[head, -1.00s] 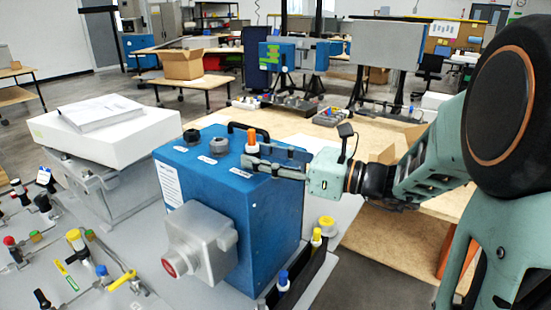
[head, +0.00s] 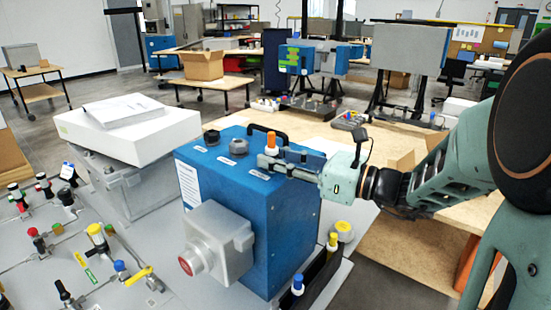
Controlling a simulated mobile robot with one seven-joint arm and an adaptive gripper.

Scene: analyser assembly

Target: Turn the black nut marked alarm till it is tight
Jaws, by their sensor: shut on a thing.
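The blue analyser box (head: 235,190) stands on a grey bench. Its top carries a dark nut (head: 211,137) at the back left, a dark grey nut (head: 238,146) in the middle and an orange-topped fitting (head: 271,140) at the right. Small white labels lie in front of them, too small to read, so I cannot tell which is marked alarm. My gripper (head: 270,161) reaches in from the right, shut at the base of the orange-topped fitting. Its fingers hide the fitting's lower part and any nut there.
A black handle (head: 263,133) rises behind the fittings. A white carton (head: 130,136) stands at left. Valves and pipes cover the bench's left; blue and yellow capped fittings stand at right.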

